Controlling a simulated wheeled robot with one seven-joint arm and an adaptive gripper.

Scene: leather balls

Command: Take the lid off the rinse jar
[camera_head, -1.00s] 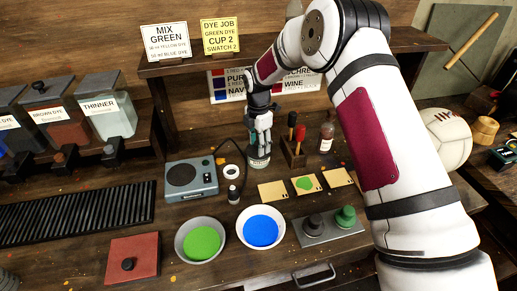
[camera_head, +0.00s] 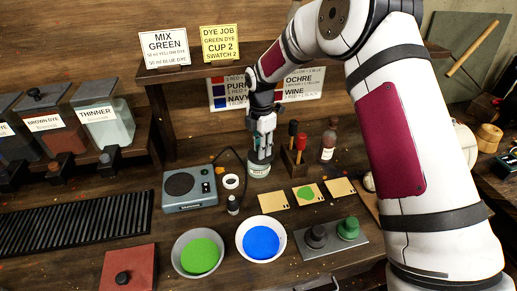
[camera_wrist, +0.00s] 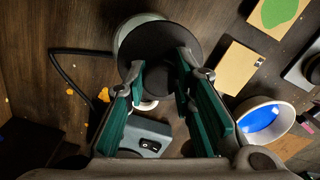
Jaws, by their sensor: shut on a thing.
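The rinse jar (camera_head: 258,171) stands on the bench below the shelf, a small pale jar with a label. In the wrist view its pale rim (camera_wrist: 126,31) shows past the edge of a round dark lid (camera_wrist: 158,35). My gripper (camera_head: 262,152) points down over the jar. In the wrist view its green-padded fingers (camera_wrist: 160,75) are shut on the lid's dark knob (camera_wrist: 157,80). I cannot tell whether the lid rests on the jar or is slightly clear of it.
A grey-blue device (camera_head: 189,188) with a cable stands left of the jar. A rack with red and black-handled tools (camera_head: 294,158) and a brown bottle (camera_head: 328,142) are close on the right. Bowls of green (camera_head: 199,254) and blue (camera_head: 261,241) dye sit in front.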

